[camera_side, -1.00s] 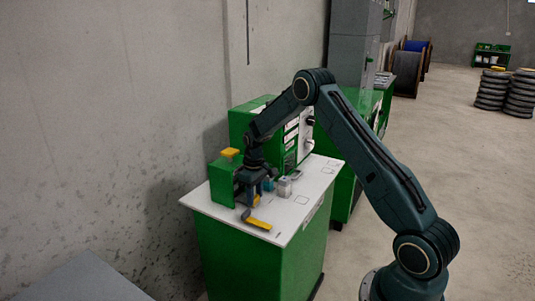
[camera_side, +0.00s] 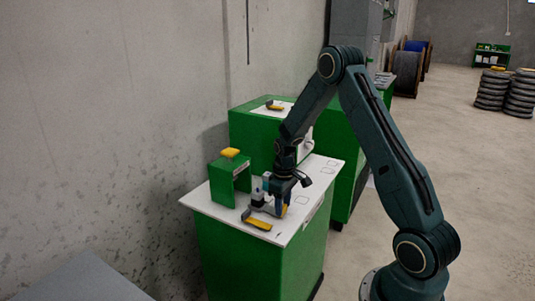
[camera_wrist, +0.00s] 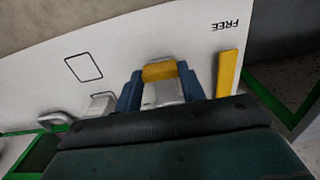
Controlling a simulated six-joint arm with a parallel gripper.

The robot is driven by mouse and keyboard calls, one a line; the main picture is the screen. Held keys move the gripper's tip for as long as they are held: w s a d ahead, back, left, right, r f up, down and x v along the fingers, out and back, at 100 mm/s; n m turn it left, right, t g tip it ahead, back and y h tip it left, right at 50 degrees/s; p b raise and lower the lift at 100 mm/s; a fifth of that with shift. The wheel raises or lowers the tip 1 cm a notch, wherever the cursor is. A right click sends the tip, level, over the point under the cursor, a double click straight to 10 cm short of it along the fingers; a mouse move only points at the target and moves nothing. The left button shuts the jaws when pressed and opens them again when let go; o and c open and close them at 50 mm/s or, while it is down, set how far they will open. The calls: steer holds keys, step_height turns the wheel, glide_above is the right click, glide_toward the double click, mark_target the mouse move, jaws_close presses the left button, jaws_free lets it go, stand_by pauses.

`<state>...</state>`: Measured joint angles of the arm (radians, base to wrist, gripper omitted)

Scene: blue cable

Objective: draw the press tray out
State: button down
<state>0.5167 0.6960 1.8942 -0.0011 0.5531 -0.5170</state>
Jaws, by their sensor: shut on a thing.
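The green press (camera_side: 229,181), an open-fronted housing with a yellow top, stands at the left of the white bench top. My gripper (camera_side: 281,209) is low over the bench, to the right of the press and apart from it. Its blue fingers also show in the wrist view (camera_wrist: 161,88), one on each side of a grey part with a yellow bar (camera_wrist: 160,71), which I take for the press tray's handle. The gripper is shut on it. The rest of the tray is mostly hidden by the gripper.
A separate yellow bar (camera_side: 258,224) lies at the bench's front edge, by the word FREE in the wrist view. A green cabinet (camera_side: 256,139) is behind. Bare white bench top with a marked rectangle (camera_wrist: 84,67) is beside the handle.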

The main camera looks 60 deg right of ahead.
steer(key=shift+s+d, duration=0.1)
steer(key=shift+s, duration=1.85)
steer(key=c, duration=0.8)
jaws_free()
steer(key=shift+c, duration=0.2)
steer(key=shift+r, duration=0.1)
step_height(320, 180, up, 14)
